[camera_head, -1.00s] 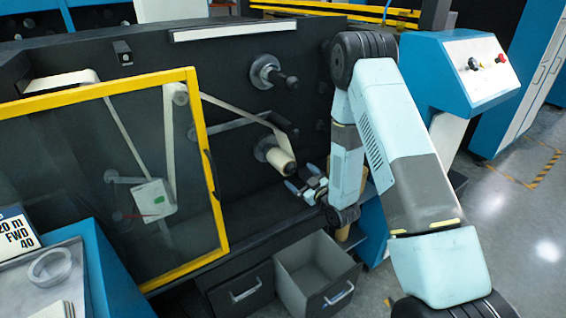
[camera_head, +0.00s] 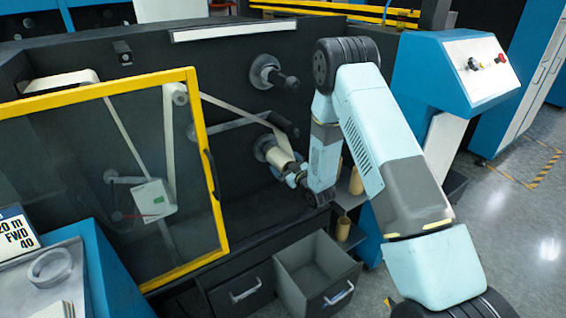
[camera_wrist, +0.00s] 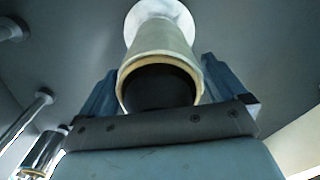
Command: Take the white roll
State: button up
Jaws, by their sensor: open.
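The white roll (camera_head: 278,155) sits on a spindle on the dark machine panel, its axis pointing out from the panel. A pale web runs down toward it from the upper left. In the wrist view the white roll (camera_wrist: 160,48) shows end-on, with a tan core rim and dark hollow centre. My gripper (camera_head: 290,170) is at the roll's outer end. In the wrist view the fingers of my gripper (camera_wrist: 160,92) stand open, one on each side of the roll. I cannot tell whether they touch it. The arm partly hides the roll's near end in the head view.
An empty spindle (camera_head: 285,80) is above the roll. A yellow-framed clear door (camera_head: 218,190) stands to the left. An open grey drawer (camera_head: 315,262) is below. Tan cores (camera_head: 343,228) stand on a shelf to the right. A blue control console (camera_head: 450,75) is farther right.

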jog(key=c, duration=1.1)
jog(key=shift+r, duration=0.1)
